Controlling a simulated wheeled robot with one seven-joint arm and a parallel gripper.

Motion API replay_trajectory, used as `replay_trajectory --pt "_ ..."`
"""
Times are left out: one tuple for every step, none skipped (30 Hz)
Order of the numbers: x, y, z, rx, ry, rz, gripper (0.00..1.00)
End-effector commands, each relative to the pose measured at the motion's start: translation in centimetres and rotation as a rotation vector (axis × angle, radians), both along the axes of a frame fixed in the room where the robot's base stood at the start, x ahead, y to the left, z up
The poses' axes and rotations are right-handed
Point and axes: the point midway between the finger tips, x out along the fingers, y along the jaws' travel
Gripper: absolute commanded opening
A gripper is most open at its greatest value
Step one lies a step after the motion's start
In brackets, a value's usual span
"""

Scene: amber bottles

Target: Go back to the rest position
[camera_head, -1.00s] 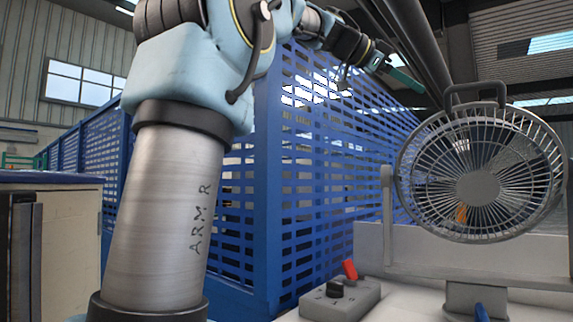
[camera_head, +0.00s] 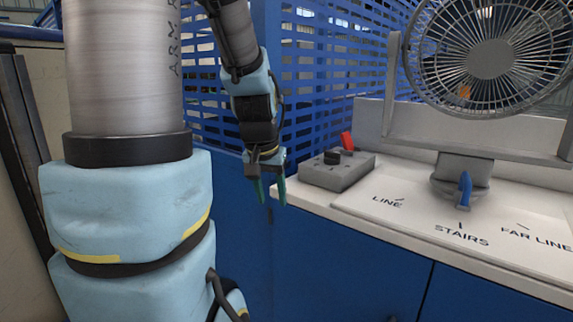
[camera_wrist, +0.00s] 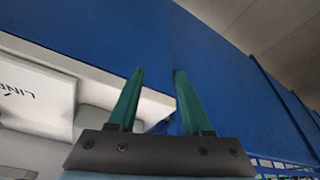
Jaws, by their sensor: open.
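My gripper (camera_head: 271,193) hangs pointing down in the head view, at the left front corner of the white counter, just in front of the blue cabinet. Its two green fingers are apart with nothing between them. In the wrist view the open fingers (camera_wrist: 154,85) show against the blue cabinet front and the counter's white edge. No amber bottles show in either current view.
A grey control box (camera_head: 336,172) with a black knob and red switch sits on the white counter (camera_head: 420,210), close right of my gripper. Blue slatted panels (camera_head: 330,60) rise behind. A blue lever (camera_head: 465,188) stands by the STAIRS label.

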Motion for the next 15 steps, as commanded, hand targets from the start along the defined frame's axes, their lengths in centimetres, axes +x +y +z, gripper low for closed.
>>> replay_trajectory --pt "-1.6 1.0 -1.4 0.008 0.025 0.037 0.49" --pt "-2.5 1.5 -2.1 0.012 0.037 0.058 0.49" --pt "-3.6 2.2 -3.0 0.018 0.052 0.086 0.49" --pt "-4.5 2.6 -3.6 0.021 0.064 0.107 0.49" --pt "-5.3 3.0 -4.2 0.025 0.074 0.126 0.49" --pt "-6.5 3.5 -5.0 0.028 0.089 0.152 0.49" --pt "-6.6 3.5 -6.0 0.028 0.090 0.155 0.49" --pt "-6.4 3.4 -6.8 0.027 0.090 0.153 0.49" --pt "-6.4 3.4 -7.6 0.028 0.094 0.152 0.49" --pt "-6.5 3.4 -8.2 0.029 0.098 0.152 0.49" --pt "-6.5 3.4 -8.7 0.028 0.101 0.151 0.49" --pt "-6.6 3.4 -9.5 0.030 0.105 0.150 0.49" --pt "-6.7 3.4 -10.2 0.030 0.108 0.150 0.49" --pt "-6.7 3.4 -10.8 0.030 0.111 0.150 0.49" --pt "-6.8 3.3 -11.8 0.031 0.117 0.149 0.49"
